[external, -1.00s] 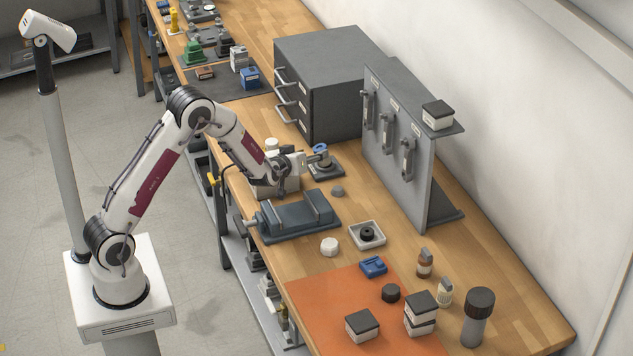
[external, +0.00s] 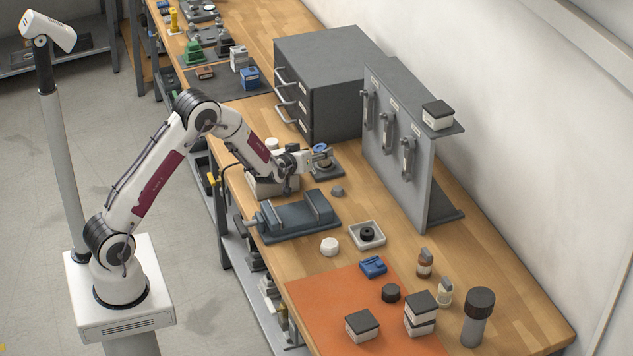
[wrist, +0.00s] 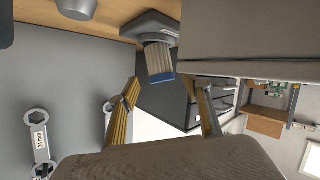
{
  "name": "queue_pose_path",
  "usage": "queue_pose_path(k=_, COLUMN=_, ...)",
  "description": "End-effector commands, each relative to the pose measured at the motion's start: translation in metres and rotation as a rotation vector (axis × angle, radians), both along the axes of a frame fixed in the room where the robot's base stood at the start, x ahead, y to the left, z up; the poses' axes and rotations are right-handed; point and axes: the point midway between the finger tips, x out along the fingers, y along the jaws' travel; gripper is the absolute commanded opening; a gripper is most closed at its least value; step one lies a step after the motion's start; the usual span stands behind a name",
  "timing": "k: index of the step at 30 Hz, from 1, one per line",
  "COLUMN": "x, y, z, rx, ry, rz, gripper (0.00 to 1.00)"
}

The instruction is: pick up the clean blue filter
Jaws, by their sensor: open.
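The clean blue filter (wrist: 159,62) shows in the wrist view as a pale pleated cylinder with a blue end band. It sits on a dark grey holder (wrist: 148,27), which appears upside down here. In the external view its blue top (external: 320,149) shows above the grey holder (external: 327,172), partly behind my gripper (external: 308,157). In the wrist view my gripper (wrist: 166,90) is open, with its yellowish ribbed fingers apart. The filter lies just beyond the fingertips, roughly between their lines, and I see no contact.
A grey drawer cabinet (external: 345,62) stands behind the holder. A grey panel with hanging wrenches (external: 400,140) is to its right. A dark vise (external: 298,217) and a small grey knob (external: 338,191) are in front. A tray with a black ring (external: 378,240) stands farther forward.

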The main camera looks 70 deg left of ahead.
Motion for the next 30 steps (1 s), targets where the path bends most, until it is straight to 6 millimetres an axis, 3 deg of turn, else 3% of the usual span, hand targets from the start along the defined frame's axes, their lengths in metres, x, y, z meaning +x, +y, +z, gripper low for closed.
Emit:
queue_pose_path(k=15, x=0.029, y=0.025, z=-0.017, rx=0.0, ry=0.0, rz=0.0, gripper=0.48)
queue_pose_path(k=30, x=0.03, y=0.026, z=-0.018, rx=0.0, ry=0.0, rz=0.0, gripper=0.48)
